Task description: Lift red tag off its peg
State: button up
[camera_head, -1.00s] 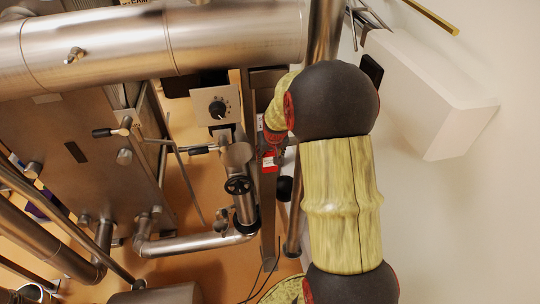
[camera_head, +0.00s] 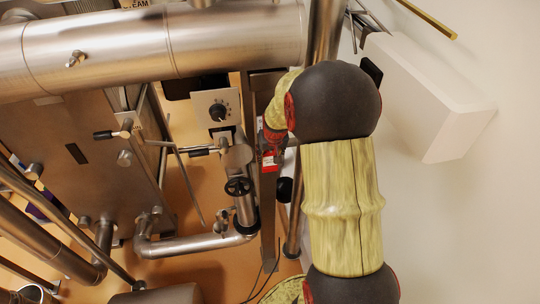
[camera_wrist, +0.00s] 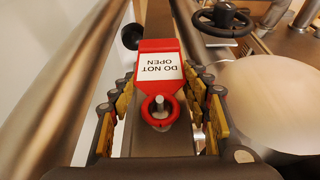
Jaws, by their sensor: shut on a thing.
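The red tag (camera_wrist: 159,68) has a white label reading "DO NOT OPEN", upside down in the wrist view. Its red ring (camera_wrist: 145,108) is around a metal peg (camera_wrist: 160,106) on a grey upright bar. My gripper (camera_wrist: 160,82) has one finger on each side of the tag and is shut on it. The exact finger contact is hard to make out. In the head view the tag (camera_head: 268,161) shows small below my gripper (camera_head: 274,140), which is partly hidden by my wrist.
A black handwheel valve (camera_head: 238,187) stands left of the tag, with a control box with a dark knob (camera_head: 217,111) above it. A large steel pipe (camera_head: 150,48) crosses the top. A white wall box (camera_head: 430,95) is at the right.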

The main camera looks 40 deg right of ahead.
jog(key=s+a, duration=0.4)
jog(key=s, duration=0.2)
jog(key=shift+s, duration=0.2)
dwell(0.8)
